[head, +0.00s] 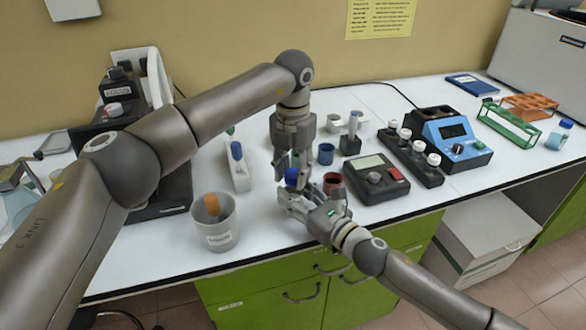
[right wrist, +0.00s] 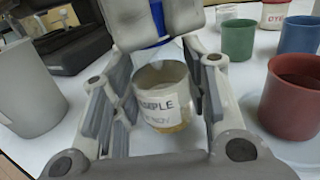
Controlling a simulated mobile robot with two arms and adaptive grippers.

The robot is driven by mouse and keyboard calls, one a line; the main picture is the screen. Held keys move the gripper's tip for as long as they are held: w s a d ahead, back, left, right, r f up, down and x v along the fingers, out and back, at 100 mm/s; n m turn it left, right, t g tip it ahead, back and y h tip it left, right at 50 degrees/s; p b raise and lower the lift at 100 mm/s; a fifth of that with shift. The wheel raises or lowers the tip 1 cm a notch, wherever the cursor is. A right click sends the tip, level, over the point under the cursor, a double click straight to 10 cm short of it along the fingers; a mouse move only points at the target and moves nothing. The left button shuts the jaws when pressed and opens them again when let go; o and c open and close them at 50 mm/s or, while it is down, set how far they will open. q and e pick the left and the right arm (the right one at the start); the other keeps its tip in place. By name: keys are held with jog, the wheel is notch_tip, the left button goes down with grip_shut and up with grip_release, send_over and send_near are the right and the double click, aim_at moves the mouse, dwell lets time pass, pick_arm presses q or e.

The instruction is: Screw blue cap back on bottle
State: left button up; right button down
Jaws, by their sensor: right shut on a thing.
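The sample bottle (right wrist: 163,100), with a white label and an amber base, is between the fingers of my right gripper (right wrist: 155,105), which is shut on it. The blue cap (head: 291,174) is over the bottle's top and also shows at the top of the right wrist view (right wrist: 150,30). My left gripper (head: 290,162) points down from above, its fingers at the cap. I cannot tell whether its fingers are closed on the cap, or whether the cap touches the bottle. My right gripper (head: 292,197) mostly hides the bottle in the head view.
A blue cup (head: 326,154) and a red cup (head: 333,180) stand close to the right. A scale-like device (head: 374,178) is beyond them. A grey beaker (head: 215,237) stands left, near the table's front edge. A white rack (head: 238,177) is behind it.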

pick_arm(q)
jog(key=c, duration=0.6)
jog(key=o, duration=1.2)
jog(key=shift+r, duration=0.1)
notch_tip(320, 180, up, 12)
pick_arm(e)
jog(key=c, duration=0.7)
grip_release()
jog(key=shift+c, duration=0.2)
